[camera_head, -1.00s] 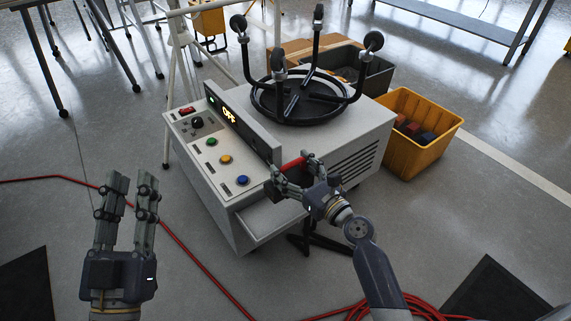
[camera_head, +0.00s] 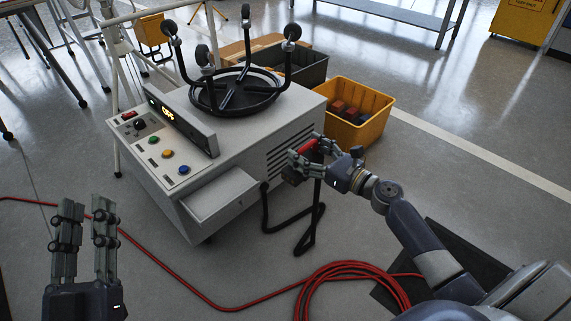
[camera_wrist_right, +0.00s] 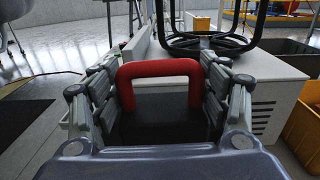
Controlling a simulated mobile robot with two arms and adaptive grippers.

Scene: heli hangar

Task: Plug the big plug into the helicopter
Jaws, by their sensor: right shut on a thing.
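The big plug (camera_wrist_right: 160,120) is dark with a red handle (camera_wrist_right: 160,69), seen in the right wrist view. My right gripper (camera_head: 305,158) is shut on it and holds it in the air at the right side of the grey power unit. The red handle also shows between the fingers in the head view (camera_head: 309,146). A thick black cable (camera_head: 313,222) hangs from the plug and loops to the unit's side. My left gripper (camera_head: 84,224) is open and empty at the lower left. No helicopter is in view.
The grey power unit (camera_head: 236,157) has coloured buttons, an open front drawer (camera_head: 219,197) and a black round rack (camera_head: 236,92) on top. A yellow bin (camera_head: 372,121) stands behind it. A red hose (camera_head: 345,272) lies coiled on the floor. Open floor lies to the right.

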